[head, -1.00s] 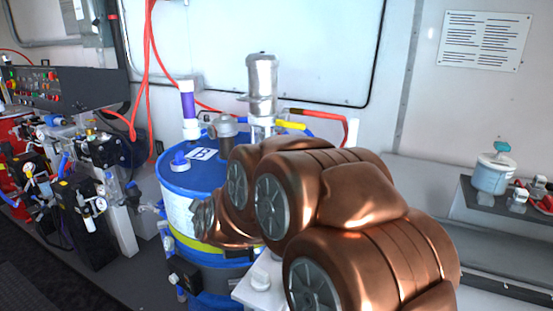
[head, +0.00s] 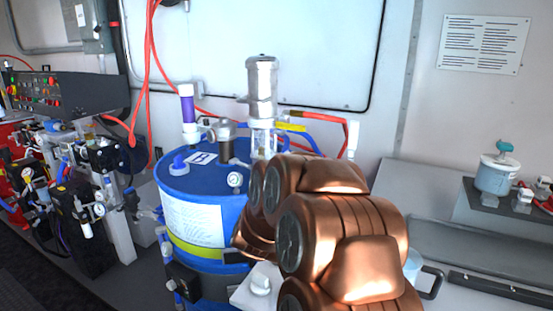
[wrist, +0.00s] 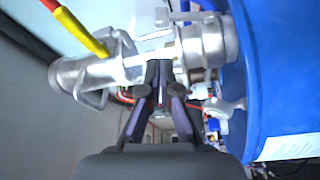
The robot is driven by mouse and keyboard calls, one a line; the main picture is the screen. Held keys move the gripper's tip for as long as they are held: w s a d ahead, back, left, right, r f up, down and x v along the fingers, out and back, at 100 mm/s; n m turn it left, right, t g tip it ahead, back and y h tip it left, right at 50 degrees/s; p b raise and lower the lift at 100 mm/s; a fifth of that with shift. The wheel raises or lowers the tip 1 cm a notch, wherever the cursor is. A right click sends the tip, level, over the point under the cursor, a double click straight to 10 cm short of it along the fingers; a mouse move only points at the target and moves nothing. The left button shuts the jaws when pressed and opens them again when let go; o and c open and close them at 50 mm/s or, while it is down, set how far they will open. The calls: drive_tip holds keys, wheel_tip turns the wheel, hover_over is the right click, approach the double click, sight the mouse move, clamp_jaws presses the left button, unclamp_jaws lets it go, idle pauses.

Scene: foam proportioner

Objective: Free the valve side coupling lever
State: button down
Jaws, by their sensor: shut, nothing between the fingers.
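In the wrist view my gripper (wrist: 160,72) is shut and empty. Its fingertips are at the gap between two silver metal fittings, close to a pale bar that runs between them; I cannot tell whether they touch. The left fitting (wrist: 75,78) has a yellow handle (wrist: 82,32) with a red end. The right fitting (wrist: 205,45) sits against the blue drum (wrist: 280,60). I cannot clearly tell which metal part is the valve side coupling lever. In the head view my arm hides my gripper and these fittings.
The blue drum also fills the middle of the head view (head: 210,180), with a silver pump (head: 262,80) above it. Black regulators (head: 85,215) with gauges stand at left. Red hoses (head: 149,60) hang behind.

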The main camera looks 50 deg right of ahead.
drive_tip(key=p+x, duration=0.1)
drive_tip(key=x, duration=0.9)
idle(0.3)
idle(0.4)
